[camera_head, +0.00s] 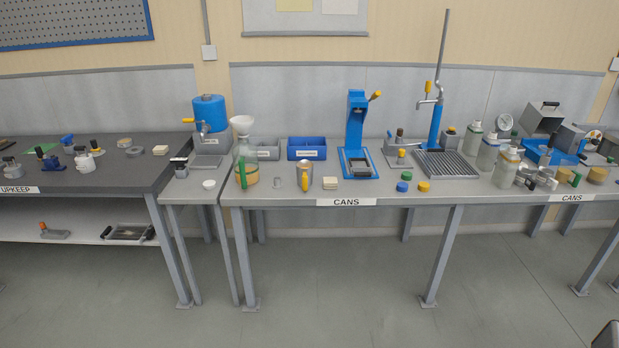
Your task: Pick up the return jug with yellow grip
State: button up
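A small silver metal jug (309,172) with a yellow grip stands upright near the front edge of the middle bench (390,192). The yellow grip faces the front. It matches the return jug. To its left is a clear bottle (251,166) with a white funnel and a green stripe. To its right lies a small cream block (330,183).
A blue press (357,140) stands right of the jug, and a drip grate (447,164) with a tall blue post (436,124) is further right. Blue (307,148) and grey bins stand behind. Bottles and tins crowd the right end. The floor in front is clear.

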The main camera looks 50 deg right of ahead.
aim_at(305, 176)
jog(key=u, duration=0.1)
jog(key=i, duration=0.95)
jog(key=z, duration=0.1)
